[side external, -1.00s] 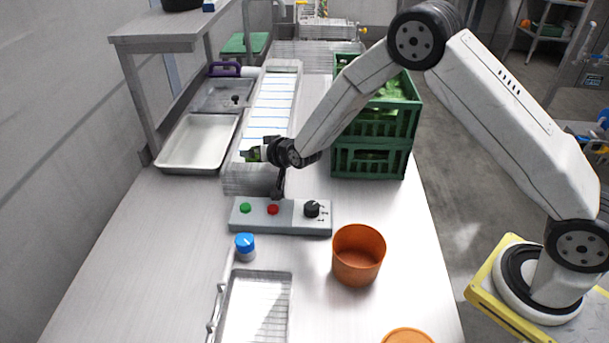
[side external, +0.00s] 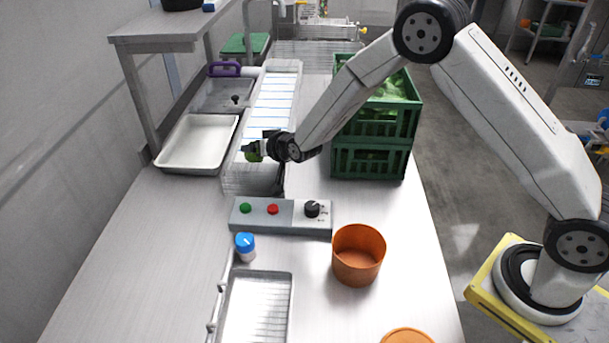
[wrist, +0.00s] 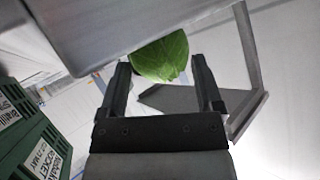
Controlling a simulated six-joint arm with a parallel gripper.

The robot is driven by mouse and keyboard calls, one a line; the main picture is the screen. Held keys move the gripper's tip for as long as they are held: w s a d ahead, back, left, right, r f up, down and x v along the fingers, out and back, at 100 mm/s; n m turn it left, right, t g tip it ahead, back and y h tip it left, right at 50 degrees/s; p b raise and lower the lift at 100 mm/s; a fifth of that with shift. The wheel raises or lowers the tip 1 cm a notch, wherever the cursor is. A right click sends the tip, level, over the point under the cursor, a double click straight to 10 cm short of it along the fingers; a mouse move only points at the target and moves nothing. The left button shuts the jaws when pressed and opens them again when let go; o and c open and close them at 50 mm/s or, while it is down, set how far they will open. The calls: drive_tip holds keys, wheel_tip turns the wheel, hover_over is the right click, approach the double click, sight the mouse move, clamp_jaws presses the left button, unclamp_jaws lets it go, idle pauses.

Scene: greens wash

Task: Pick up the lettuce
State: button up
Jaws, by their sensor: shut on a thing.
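My gripper (side external: 264,149) is over the near end of the white conveyor, to the left of the green crates in the side view. The green lettuce (side external: 252,152) sits at its fingertips, and only a small part of it shows there. In the wrist view the lettuce (wrist: 162,58) is round and leafy, between the tips of the two dark fingers (wrist: 163,82). The gripper is shut on the lettuce. A grey panel hides part of the lettuce at the upper left of the wrist view.
The conveyor (side external: 277,92) runs away behind the gripper. Green crates (side external: 368,163) holding more greens stand to its right. A control box (side external: 281,216), an orange pot (side external: 358,262), a blue-capped container (side external: 245,247) and a wire-racked tray (side external: 231,306) stand nearer. An empty white tray (side external: 163,166) is at left.

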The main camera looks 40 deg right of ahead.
drive_tip(key=w+r+v, duration=0.1)
drive_tip(key=v, duration=0.8)
drive_tip(key=r+v, duration=0.2)
drive_tip(key=v, duration=0.6)
drive_tip(key=shift+d+r, duration=0.3)
drive_tip(key=shift+d, duration=0.15)
